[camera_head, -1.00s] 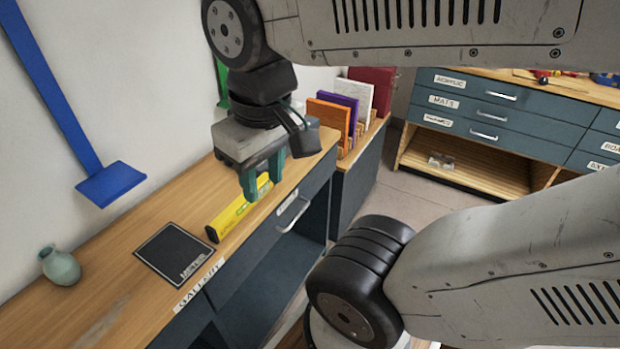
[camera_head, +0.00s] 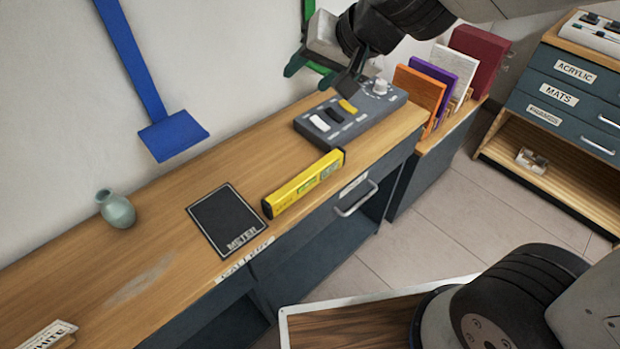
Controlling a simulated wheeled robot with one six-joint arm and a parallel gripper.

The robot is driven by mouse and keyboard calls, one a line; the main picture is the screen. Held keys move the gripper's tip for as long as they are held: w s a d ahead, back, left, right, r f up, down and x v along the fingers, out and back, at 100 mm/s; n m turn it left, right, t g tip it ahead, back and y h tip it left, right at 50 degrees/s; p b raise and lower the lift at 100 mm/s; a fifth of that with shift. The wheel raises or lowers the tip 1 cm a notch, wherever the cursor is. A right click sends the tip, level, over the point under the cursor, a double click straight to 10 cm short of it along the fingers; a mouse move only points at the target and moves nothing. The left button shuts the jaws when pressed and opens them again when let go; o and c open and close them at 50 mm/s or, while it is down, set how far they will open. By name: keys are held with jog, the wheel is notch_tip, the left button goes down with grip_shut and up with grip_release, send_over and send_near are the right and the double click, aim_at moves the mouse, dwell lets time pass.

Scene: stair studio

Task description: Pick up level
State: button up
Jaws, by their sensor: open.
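The level is a yellow bar (camera_head: 303,184) lying flat on the wooden counter (camera_head: 170,235), close to its front edge. It stretches from the black METER mat (camera_head: 227,220) towards the grey switch box. My gripper (camera_head: 322,78) is up and behind the level, near the wall and above the back of the switch box. Its green fingers are spread apart with nothing seen between them. The level is fully in view, and the gripper is clear of it.
The grey switch box (camera_head: 351,115) stands just beyond the level. Upright coloured panels (camera_head: 420,92) stand at the right end. A small green vase (camera_head: 116,209) and a blue wall bracket (camera_head: 172,135) are at left. The counter's left part is mostly bare.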

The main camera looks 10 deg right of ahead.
jog(key=w+a+f+m+t+h, duration=0.1)
jog(key=w+a+f+m+t, duration=0.2)
jog(key=w+a, duration=0.4)
jog(key=m+g+h, duration=0.2)
jog(key=m+h, duration=0.5)
jog(key=h, duration=0.8)
send_near(304, 176)
jog(key=x, duration=0.3)
jog(key=shift+w+a+f, duration=0.1)
jog(key=shift+w+a, duration=0.05)
jog(key=shift+w, duration=0.1)
jog(key=shift+s+d+f+g, duration=0.1)
jog(key=shift+s+d+g, duration=0.1)
jog(key=shift+g, duration=0.1)
jog(key=x, duration=0.7)
jog(key=shift+w+d, duration=0.2)
jog(key=shift+w, duration=0.1)
grip_shut()
